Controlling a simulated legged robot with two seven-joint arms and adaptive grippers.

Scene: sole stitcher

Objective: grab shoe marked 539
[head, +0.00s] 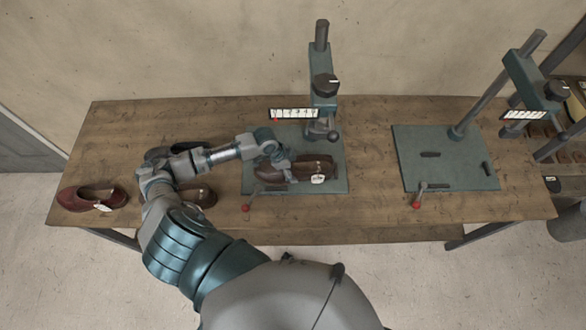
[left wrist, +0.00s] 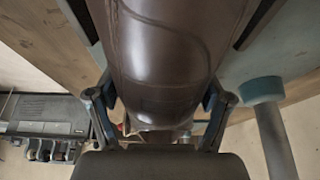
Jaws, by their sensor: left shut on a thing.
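A dark brown shoe with a white tag (head: 318,178) lies on the green base plate of the left stitching machine (head: 323,95); the number on the tag is too small to read. My left gripper (head: 278,163) is at the left end of this shoe, with its fingers shut on it. In the left wrist view the brown shoe (left wrist: 165,50) fills the middle, with a finger of the left gripper (left wrist: 157,112) on each side. A red-brown shoe (head: 92,198) with a white tag lies at the table's left end. My right gripper is not seen.
Another brown shoe (head: 203,197) and a dark shoe (head: 160,153) are partly hidden by my left arm. Red-knobbed levers (head: 245,208) stick out near the front edge. Table (head: 370,215) in between is clear.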

